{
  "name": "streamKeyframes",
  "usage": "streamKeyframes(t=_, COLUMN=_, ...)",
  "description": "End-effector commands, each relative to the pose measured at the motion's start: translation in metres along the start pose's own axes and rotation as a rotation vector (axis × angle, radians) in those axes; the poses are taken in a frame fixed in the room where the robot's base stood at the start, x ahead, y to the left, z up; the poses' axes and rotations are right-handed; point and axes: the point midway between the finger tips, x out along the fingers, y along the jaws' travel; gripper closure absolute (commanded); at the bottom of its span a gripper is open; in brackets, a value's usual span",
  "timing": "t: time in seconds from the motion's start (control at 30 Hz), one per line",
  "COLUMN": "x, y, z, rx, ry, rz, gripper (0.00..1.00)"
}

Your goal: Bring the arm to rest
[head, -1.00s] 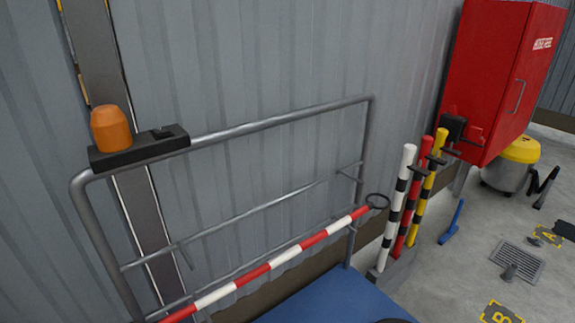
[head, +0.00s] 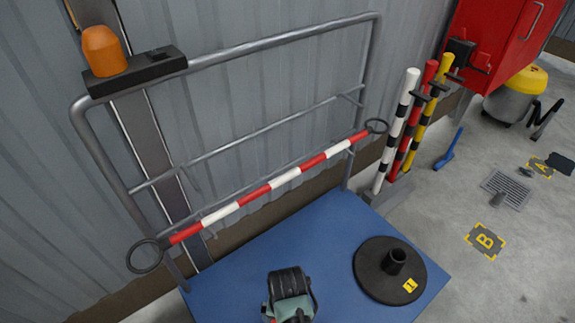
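My gripper and arm are not seen for certain in the head view. A red-and-white striped bar (head: 286,177) with a dark ring at each end lies along the grey metal rail frame (head: 270,44), above the blue platform (head: 330,230). A black round base (head: 375,283) with a short socket and a yellow tag sits on the platform's right part. A black-and-teal object (head: 288,288) is at the platform's front edge of view, partly cut off at the bottom.
An orange beacon (head: 104,50) on a black box sits on the rail's left corner. Striped posts (head: 398,130) in white, red and yellow stand right of the platform. A red cabinet (head: 495,40) and a yellow-topped bin (head: 517,92) are farther right.

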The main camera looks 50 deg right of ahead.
Motion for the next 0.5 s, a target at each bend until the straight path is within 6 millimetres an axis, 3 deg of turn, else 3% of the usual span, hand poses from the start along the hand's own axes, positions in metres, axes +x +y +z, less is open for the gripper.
streamKeyframes(t=0.03, x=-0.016, y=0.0, z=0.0, rx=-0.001, ry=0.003, rz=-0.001, gripper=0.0)
streamKeyframes(t=0.2, x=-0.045, y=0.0, z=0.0, rx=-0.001, ry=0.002, rz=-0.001, gripper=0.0)
streamKeyframes(t=0.5, x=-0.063, y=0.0, z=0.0, rx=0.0, ry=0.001, rz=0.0, gripper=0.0)
